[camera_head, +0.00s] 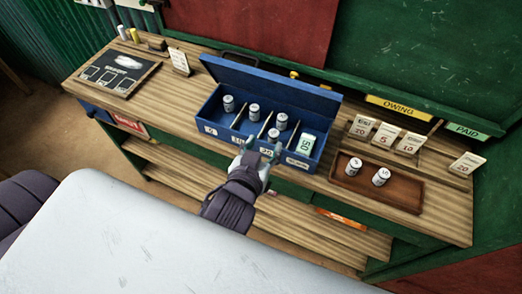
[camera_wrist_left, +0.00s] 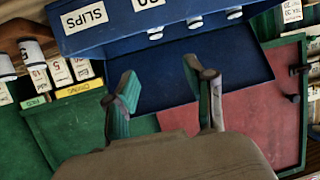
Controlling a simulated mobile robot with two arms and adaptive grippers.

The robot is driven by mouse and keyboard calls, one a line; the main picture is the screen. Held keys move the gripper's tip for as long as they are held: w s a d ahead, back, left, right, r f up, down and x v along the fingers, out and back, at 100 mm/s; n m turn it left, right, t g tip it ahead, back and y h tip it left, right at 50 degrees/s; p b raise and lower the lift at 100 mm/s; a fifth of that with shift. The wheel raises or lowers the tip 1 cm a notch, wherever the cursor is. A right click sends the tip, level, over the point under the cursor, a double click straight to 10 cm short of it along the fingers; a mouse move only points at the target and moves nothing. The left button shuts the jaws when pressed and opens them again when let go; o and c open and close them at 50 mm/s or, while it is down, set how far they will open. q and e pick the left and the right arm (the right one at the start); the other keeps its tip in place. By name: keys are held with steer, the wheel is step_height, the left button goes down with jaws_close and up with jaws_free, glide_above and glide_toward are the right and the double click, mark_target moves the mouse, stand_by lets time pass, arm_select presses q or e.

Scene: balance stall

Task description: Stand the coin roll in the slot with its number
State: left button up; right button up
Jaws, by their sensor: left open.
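The blue cash box (camera_head: 220,140) stands open on the bench, with dividers and white labels on its front. Several white coin rolls with dark print stand in it, among them one at the left (camera_head: 228,103) and one near my gripper (camera_head: 274,134). A green card reading 50 (camera_head: 306,143) is in its right compartment. Two more coin rolls (camera_head: 354,167) (camera_head: 381,177) stand upright on the brown tray (camera_head: 400,196). My left gripper (camera_head: 262,149) is open and empty at the box's front edge; its parted fingers show in the left wrist view (camera_wrist_left: 165,98). My right gripper is not seen.
Number cards (camera_head: 384,136) stand behind the tray, under yellow OWING (camera_head: 398,107) and green PAID (camera_head: 467,131) strips. A chalkboard (camera_head: 113,72) lies at the bench's left end. The raised box lid (camera_head: 270,79) stands behind the compartments.

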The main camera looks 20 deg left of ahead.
arm_select(q)
steer(key=shift+v, duration=0.8)
steer(key=s+d+f+m+g+h, duration=0.1)
steer(key=s+f+g, duration=0.1)
steer(key=f, duration=0.8)
steer(key=s+d+f+m+g+h, duration=0.1)
steer(key=d+f+m+g, duration=0.1)
steer(key=f, duration=0.9)
steer(key=s+d+f+m+g, duration=0.1)
steer(key=s+f+g, duration=0.1)
steer(key=f, duration=0.8)
steer(key=s+a+f+g, duration=0.35)
steer(key=s+f, duration=0.55)
steer(key=f, duration=0.5)
steer(key=s+a+f+g, duration=0.1)
steer(key=s+a+f, duration=0.4)
steer(key=s, duration=0.3)
steer(key=s+a+f+g, duration=0.2)
steer(key=s+a+f, duration=0.2)
steer(key=s, duration=0.4)
steer(key=shift+s+a+f+n+y, duration=0.3)
steer(key=shift+s+a+f+y, duration=0.1)
steer(key=shift+a, duration=0.15)
steer(key=shift+w, duration=0.1)
